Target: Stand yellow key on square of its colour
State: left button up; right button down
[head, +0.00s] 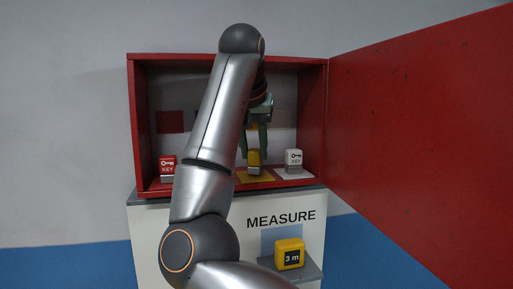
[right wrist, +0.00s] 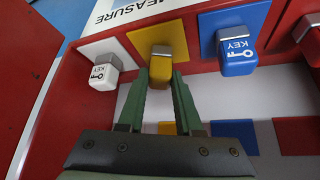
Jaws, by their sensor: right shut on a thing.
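The yellow key (head: 254,157) is a small yellow block with a grey foot, upright at the yellow square (head: 256,177) on the floor of the red cabinet. In the right wrist view the yellow key (right wrist: 161,66) shows between my fingertips, with its grey foot over the yellow square (right wrist: 139,42). I cannot tell whether the foot touches the square. My right gripper (head: 254,151) reaches down from above and is shut on the yellow key; it also shows in the right wrist view (right wrist: 160,76). My left gripper is not in view.
A white key (head: 293,159) stands right of the yellow one, a red key (head: 168,166) at the left. A blue key (right wrist: 237,56) shows in the right wrist view. The open red door (head: 420,130) fills the right side. A yellow tape measure (head: 289,254) sits on a lower shelf.

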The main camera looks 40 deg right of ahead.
jog(key=shift+f, duration=0.1)
jog(key=shift+f, duration=0.15)
jog(key=c, duration=0.6)
grip_release()
jog(key=shift+a+r, duration=0.1)
jog(key=shift+r, duration=0.3)
jog(key=v, duration=1.1)
jog(key=shift+s+a+r, duration=0.15)
jog(key=shift+r, duration=0.15)
